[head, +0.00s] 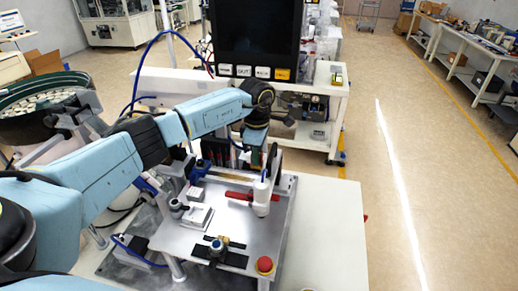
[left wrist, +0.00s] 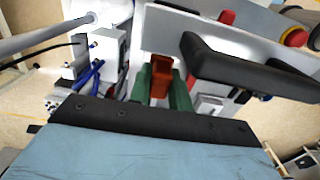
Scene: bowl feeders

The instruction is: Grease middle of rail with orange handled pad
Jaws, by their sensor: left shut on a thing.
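My left gripper (head: 254,152) points down above the back part of the metal plate (head: 185,235), in the head view. In the left wrist view its green fingers (left wrist: 161,88) are closed on the orange handle of the pad (left wrist: 162,70). The pad's lower face is hidden. In the head view the handle is too small to make out, and I cannot tell whether the pad touches anything. I cannot pick out the rail for certain; the arm and gripper cover part of the plate's back edge. My right gripper is in neither view.
A white upright cylinder (head: 262,196) and a red bar (head: 239,196) stand close in front of the gripper. A red knob (head: 264,265) sits at the plate's front right. A dark monitor (head: 256,33) stands behind. The white table top (head: 330,235) is clear at right.

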